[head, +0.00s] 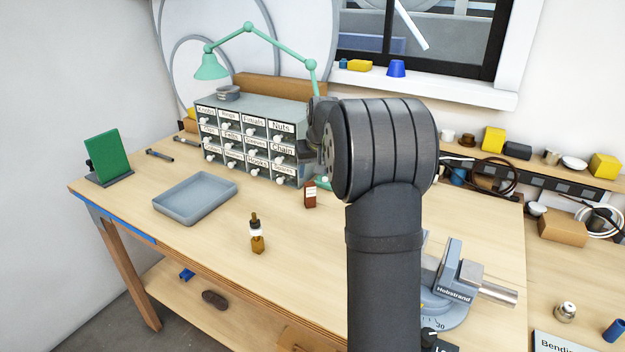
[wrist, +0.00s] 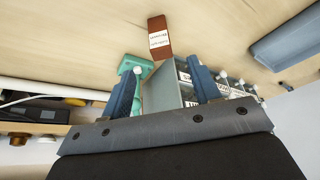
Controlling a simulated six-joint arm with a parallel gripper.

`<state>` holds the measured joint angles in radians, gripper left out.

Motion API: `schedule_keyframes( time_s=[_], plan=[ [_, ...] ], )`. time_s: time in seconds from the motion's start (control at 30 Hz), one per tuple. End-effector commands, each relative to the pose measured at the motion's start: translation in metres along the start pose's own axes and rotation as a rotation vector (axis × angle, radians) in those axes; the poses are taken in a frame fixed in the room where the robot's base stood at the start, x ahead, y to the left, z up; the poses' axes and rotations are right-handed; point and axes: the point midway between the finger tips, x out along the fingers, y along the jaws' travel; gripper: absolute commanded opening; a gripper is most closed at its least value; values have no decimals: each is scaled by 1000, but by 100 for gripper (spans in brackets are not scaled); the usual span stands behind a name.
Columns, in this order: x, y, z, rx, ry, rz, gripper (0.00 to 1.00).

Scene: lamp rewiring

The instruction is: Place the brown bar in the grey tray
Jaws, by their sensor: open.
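The brown bar (head: 310,196), reddish-brown with a white label, stands upright on the bench in front of the drawer cabinet. In the wrist view the bar (wrist: 157,26) lies beyond my fingertips, roughly in line with the gap between them, and apart from them. My gripper (wrist: 162,78) is open and empty. In the head view my own arm hides most of it. The grey tray (head: 166,207) is shallow and looks empty, left of the bar on the bench. Part of it also shows at the upper right of the wrist view (wrist: 285,42).
The labelled drawer cabinet (head: 236,152) stands just behind the bar, with a green lamp (head: 247,30) at it. A green board (head: 107,155) is at far left, a vise (head: 452,277) at right.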

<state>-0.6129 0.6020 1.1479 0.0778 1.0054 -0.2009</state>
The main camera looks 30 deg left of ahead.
Motion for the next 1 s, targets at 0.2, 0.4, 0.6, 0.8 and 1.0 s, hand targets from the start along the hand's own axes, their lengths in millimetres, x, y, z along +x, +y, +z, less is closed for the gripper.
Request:
schedule_keyframes(
  time_s=[0.2, 0.4, 0.6, 0.8, 1.0],
  plan=[
    [-2, 0, 0, 0, -1, 0, 56],
    [-2, 0, 0, 0, -1, 0, 56],
    [4, 8, 4, 16, 34, 32, 56],
    [20, 35, 18, 59, 201, 140, 56],
    [28, 48, 38, 64, 415, 200, 56]
  ],
)
